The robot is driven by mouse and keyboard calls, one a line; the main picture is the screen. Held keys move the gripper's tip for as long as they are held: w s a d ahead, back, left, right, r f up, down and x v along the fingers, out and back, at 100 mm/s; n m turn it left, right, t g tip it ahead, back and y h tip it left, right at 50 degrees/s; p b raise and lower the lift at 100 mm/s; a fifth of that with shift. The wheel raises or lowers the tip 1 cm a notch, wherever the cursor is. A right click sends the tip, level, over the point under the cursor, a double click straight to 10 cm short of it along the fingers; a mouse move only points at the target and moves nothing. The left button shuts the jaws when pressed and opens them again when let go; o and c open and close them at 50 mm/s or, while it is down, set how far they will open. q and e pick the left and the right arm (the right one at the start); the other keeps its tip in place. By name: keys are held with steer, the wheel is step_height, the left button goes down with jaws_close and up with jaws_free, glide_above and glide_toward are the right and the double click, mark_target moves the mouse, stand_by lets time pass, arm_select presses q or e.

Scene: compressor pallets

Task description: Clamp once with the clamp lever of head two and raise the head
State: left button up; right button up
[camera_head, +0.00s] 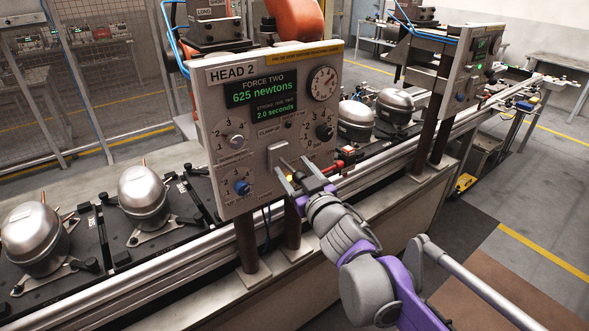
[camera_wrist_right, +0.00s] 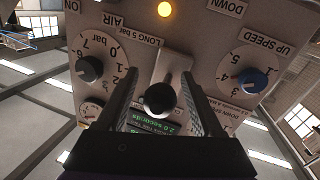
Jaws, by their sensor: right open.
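The head two panel (camera_head: 266,125) reads "FORCE TWO 625 newtons" and "2.0 seconds". Its clamp lever sits on a pale plate (camera_head: 277,153) low on the panel, partly hidden by my gripper. In the right wrist view, the lever's round black knob (camera_wrist_right: 160,98) lies between the two fingers, with gaps visible on both sides. My right gripper (camera_head: 293,168) is open at the panel face, its fingers (camera_wrist_right: 158,78) on either side of the lever. My left gripper is out of view.
Around the lever are a blue knob (camera_head: 241,187), black dials (camera_head: 324,131) and a lit amber lamp (camera_wrist_right: 165,9). Silver compressors (camera_head: 143,197) stand on dark pallets along the conveyor. Posts (camera_head: 246,247) carry the panel. A second head panel (camera_head: 473,75) stands farther right.

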jaws_close()
stand_by(0.4)
stand_by(1.1)
